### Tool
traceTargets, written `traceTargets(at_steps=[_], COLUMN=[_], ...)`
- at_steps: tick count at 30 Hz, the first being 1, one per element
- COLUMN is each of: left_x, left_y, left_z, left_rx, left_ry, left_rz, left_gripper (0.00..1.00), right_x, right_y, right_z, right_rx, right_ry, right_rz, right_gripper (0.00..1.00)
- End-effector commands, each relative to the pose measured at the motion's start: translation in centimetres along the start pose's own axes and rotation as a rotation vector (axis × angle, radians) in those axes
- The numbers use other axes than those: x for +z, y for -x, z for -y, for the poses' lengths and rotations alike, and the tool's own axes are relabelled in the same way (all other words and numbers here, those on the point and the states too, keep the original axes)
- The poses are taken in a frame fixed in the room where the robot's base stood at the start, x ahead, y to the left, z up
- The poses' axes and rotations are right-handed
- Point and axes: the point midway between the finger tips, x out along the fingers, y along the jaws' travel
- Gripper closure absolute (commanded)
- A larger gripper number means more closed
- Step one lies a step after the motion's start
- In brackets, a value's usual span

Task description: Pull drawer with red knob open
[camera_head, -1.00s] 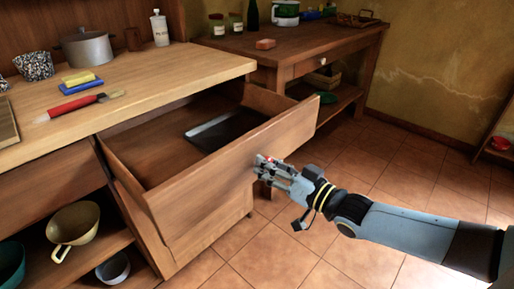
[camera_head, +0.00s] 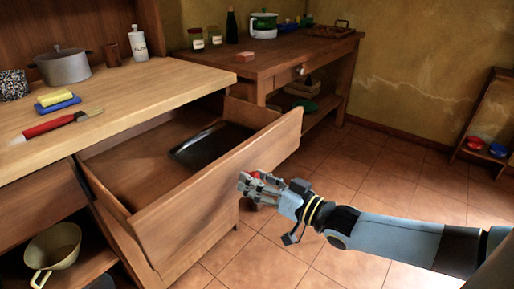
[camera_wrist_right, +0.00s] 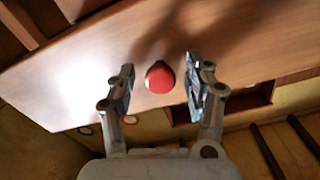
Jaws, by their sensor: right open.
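The wooden drawer (camera_head: 215,186) is pulled well out from under the counter, with a dark tray (camera_head: 208,146) inside it. Its red knob (camera_wrist_right: 159,77) sits on the front panel. In the head view the knob (camera_head: 255,174) is mostly hidden behind my right gripper's fingers. My right gripper (camera_head: 247,184) is at the drawer front, open, with a finger on each side of the knob. In the right wrist view there are gaps between the knob and both fingers. My left gripper is not in view.
The counter (camera_head: 130,93) holds a pot (camera_head: 63,66), sponges (camera_head: 57,100) and a red-handled brush (camera_head: 55,124). A side table (camera_head: 270,58) stands behind the drawer. A low shelf (camera_head: 485,130) is at the far right. Tiled floor lies open around my right arm.

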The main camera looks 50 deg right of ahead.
Motion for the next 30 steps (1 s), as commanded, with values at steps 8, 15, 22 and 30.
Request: traceTargets(at_steps=[8,15,22,30], left_x=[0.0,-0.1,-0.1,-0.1], left_y=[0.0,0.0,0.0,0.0], left_z=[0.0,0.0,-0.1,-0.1], left_rx=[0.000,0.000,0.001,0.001], left_ry=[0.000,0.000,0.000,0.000], left_rz=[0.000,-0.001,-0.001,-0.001], left_gripper=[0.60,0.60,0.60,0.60], right_x=[0.1,0.1,0.1,0.0], right_y=[3.3,8.7,11.6,12.0], right_z=[0.0,0.0,0.0,0.0], right_rx=[0.000,0.001,0.000,0.000], right_ry=[0.001,0.000,0.001,0.000], right_rz=[0.005,0.005,0.001,0.000], right_gripper=[0.48,0.48,0.48,0.48])
